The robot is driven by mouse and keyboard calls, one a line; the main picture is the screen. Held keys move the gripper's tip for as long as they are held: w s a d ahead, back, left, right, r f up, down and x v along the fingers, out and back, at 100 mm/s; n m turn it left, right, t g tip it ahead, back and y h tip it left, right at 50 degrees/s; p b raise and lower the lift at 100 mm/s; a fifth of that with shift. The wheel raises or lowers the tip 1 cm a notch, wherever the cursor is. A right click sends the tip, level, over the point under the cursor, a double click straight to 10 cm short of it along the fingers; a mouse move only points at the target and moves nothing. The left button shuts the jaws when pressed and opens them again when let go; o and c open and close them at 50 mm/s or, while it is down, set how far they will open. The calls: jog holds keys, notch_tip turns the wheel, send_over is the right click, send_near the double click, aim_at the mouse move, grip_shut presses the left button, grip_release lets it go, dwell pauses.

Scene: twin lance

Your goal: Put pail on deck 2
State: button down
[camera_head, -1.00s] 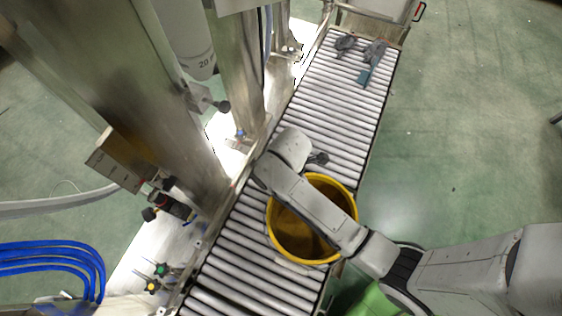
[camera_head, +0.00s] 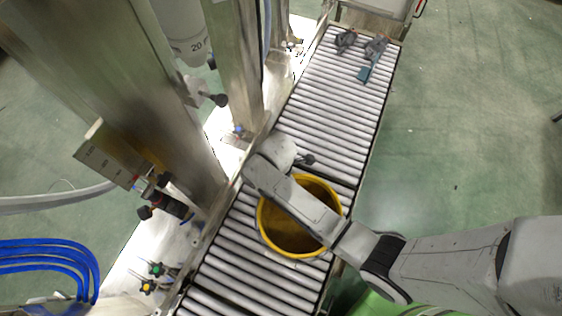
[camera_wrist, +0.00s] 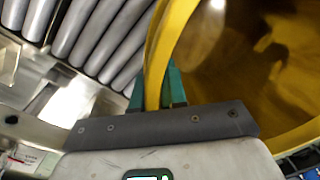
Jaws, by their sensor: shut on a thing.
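The yellow pail (camera_head: 285,237) is over the roller conveyor (camera_head: 330,115) in the head view, its open mouth facing up. My forearm crosses above it and hides part of the mouth. In the wrist view my gripper (camera_wrist: 158,88) has its green fingers on either side of the yellow pail's rim (camera_wrist: 165,45), shut on it. The fingers are hidden in the head view. I cannot tell whether the pail's base touches the rollers. No label marks deck 2.
Two grey clamp-like items and a small teal piece (camera_head: 364,74) lie at the conveyor's far end. Steel columns (camera_head: 150,90) and valve fittings (camera_head: 165,205) stand close on the left. Blue hoses (camera_head: 50,262) are at lower left. Green floor on the right is open.

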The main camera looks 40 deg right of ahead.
jog(key=c, duration=1.2)
grip_release()
notch_tip(320, 180, up, 12)
jog(key=w+p, duration=0.1)
jog(key=p, duration=0.2)
jog(key=s+d+r+m, duration=0.1)
jog(key=s+r+m, duration=0.1)
jog(key=s+m, duration=0.3)
jog(key=s+d+r+m+t, duration=0.1)
jog(key=s+d+r+m, duration=0.1)
jog(key=s+m, duration=0.3)
jog(key=s+d+r+m+t, duration=0.1)
jog(key=s+d+m, duration=0.1)
jog(key=s+m, duration=0.3)
jog(key=shift+d+r+m, duration=0.25)
jog(key=shift+r+m, duration=0.05)
jog(key=shift+r, duration=0.1)
